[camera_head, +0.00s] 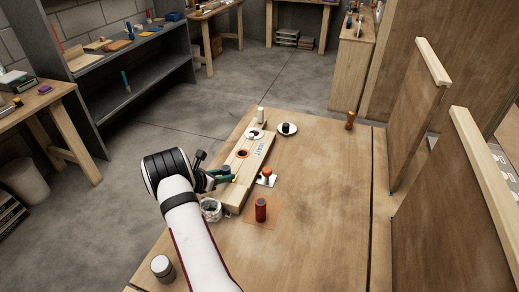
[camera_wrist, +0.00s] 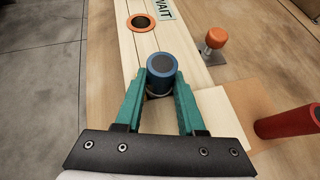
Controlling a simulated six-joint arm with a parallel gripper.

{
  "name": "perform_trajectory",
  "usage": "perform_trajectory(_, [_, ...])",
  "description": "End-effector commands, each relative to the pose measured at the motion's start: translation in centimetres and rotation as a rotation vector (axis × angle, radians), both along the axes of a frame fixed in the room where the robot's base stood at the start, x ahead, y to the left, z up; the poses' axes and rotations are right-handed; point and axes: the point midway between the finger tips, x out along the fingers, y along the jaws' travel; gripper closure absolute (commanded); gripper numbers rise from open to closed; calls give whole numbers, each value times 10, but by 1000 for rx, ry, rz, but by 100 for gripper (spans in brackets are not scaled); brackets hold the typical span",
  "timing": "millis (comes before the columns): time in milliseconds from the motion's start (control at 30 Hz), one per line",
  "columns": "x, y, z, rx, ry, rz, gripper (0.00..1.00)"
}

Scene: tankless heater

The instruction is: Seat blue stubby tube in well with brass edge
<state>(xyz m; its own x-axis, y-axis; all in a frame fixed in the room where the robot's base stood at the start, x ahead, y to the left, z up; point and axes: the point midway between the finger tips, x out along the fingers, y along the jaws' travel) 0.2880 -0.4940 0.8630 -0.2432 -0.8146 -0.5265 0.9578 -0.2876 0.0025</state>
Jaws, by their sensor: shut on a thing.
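The blue stubby tube (camera_wrist: 161,75) has a dark top and is short. My gripper (camera_wrist: 160,100) has green fingers shut on it from both sides, over the near part of a pale wooden block (camera_wrist: 112,62). A thin light curved edge shows just below the tube between the fingers; I cannot tell whether it is the brass edge of a well. Whether the tube is above a well or inside one is also unclear. In the head view my gripper (camera_head: 222,173) and the tube's dark top (camera_head: 227,168) are at the block's near end.
An orange-rimmed well (camera_wrist: 141,22) and a white-rimmed well (camera_head: 255,134) lie farther along the block. A red tube (camera_wrist: 290,121) stands on an orange-tan square to the right. An orange-topped knob (camera_wrist: 215,40) stands beside the block.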

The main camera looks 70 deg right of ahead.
Motion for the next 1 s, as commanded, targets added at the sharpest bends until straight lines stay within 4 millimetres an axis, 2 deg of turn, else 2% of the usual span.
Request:
perform_trajectory(400, [0, 0, -3, 0, 0, 0, 100])
perform_trajectory(433, [0, 0, -3, 0, 0, 0, 58])
perform_trajectory(600, [0, 0, -3, 0, 0, 0, 28])
perform_trajectory(1000, [0, 0, -3, 0, 0, 0, 27])
